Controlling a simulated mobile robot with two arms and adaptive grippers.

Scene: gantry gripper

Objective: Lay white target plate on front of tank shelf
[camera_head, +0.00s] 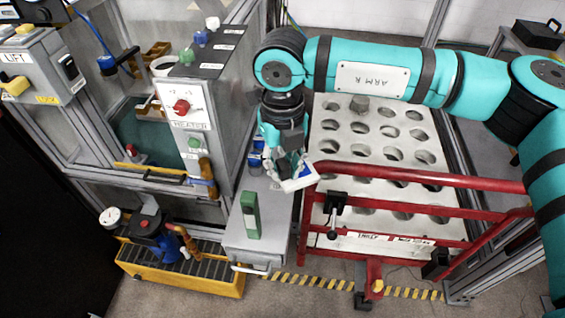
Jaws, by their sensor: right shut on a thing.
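My right gripper (288,163) points down near the middle of the view, shut on a small white plate (301,179). The plate is tilted, with a blue patch beside the fingers. The plate is over the right edge of a grey cabinet top (272,205); whether it touches anything is unclear. The tank (140,135) with its dark teal inside stands at the left, behind a metal frame. A ledge (140,178) with yellow strips runs along the tank's front. I cannot tell for sure which surface is the tank shelf. My left gripper is not in view.
A green block (250,215) stands on the grey cabinet top. A red rail gate (400,178) fronts a white perforated rack (375,140) at the right. The heater box (190,115) stands beside the tank. A blue pump (152,232) sits on a yellow tray (185,279).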

